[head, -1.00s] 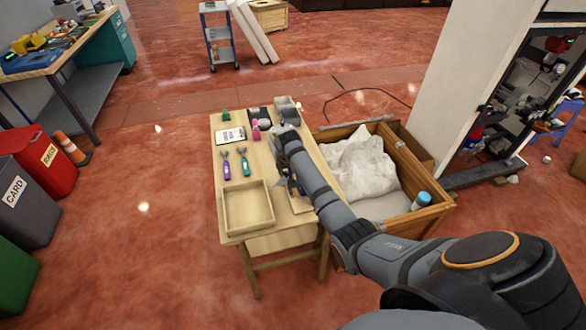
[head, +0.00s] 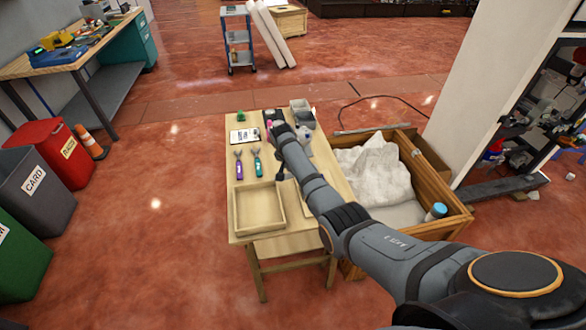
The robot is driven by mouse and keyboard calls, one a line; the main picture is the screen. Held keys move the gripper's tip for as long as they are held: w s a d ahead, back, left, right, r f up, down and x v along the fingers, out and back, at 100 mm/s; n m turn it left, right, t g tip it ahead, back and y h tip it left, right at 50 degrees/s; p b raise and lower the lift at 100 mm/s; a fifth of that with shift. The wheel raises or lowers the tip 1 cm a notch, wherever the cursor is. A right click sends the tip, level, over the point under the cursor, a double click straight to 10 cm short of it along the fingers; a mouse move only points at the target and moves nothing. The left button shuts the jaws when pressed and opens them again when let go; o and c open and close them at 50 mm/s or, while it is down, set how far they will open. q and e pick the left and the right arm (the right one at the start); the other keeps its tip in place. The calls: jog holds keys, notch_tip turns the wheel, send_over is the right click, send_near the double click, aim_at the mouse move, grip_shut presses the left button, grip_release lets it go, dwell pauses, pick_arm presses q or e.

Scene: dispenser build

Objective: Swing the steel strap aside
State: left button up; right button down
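A thin grey strip (head: 366,131) lies along the far rim of the wooden crate (head: 440,185); it may be the steel strap, but it is too small to be sure. My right arm reaches from the lower right across the work table (head: 246,226). Its far end is above the back half of the table, to the left of the crate and apart from the grey strip. A small dark part shows under the forearm; the fingers of my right gripper are hidden or too small to read. My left gripper is not in view.
On the table are an empty wooden tray (head: 258,232), purple pliers (head: 238,167), teal pliers (head: 257,163), a white card (head: 244,135) and small grey bins (head: 302,112). The crate holds a pale sheet (head: 372,168) and a blue-capped bottle (head: 436,211).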

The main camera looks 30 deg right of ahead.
jog(key=c, duration=1.2)
grip_release()
jog(key=v, duration=1.2)
jog(key=shift+w, duration=0.1)
